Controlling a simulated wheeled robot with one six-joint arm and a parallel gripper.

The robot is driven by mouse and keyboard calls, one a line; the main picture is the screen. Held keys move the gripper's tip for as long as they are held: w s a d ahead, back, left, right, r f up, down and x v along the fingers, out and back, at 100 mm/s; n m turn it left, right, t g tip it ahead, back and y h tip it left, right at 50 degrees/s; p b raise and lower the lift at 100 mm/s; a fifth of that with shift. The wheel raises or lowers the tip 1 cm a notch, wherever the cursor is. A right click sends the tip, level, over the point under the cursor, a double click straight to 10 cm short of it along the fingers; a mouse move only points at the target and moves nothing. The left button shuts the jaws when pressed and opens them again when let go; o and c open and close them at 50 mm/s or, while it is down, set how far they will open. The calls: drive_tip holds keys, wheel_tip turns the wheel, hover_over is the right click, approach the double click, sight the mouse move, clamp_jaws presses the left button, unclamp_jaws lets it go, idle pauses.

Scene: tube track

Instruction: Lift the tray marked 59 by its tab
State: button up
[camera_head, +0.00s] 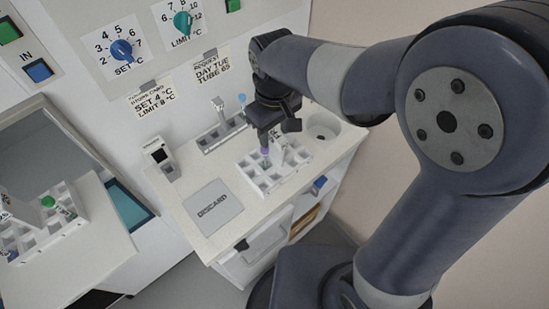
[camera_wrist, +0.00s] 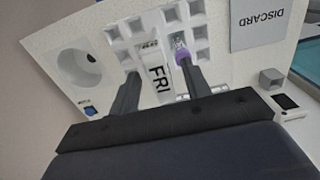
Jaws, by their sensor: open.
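A white grid tray (camera_head: 268,184) stands on the counter under my gripper (camera_head: 270,142). I can read no 59 on any tray; small print near the tab is illegible. My gripper (camera_wrist: 160,70) is open, its fingers on either side of the tab with gaps showing. A purple-capped tube (camera_wrist: 181,54) stands in a well close to the right finger.
A discard plate (camera_head: 213,207) lies left of the tray, and a round basin (camera_head: 322,131) is at its right. A small device (camera_head: 161,158) stands behind the plate. Another white rack (camera_head: 30,240) with a green-capped tube (camera_head: 48,201) sits at far left.

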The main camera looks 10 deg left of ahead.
clamp_jaws()
idle(0.4)
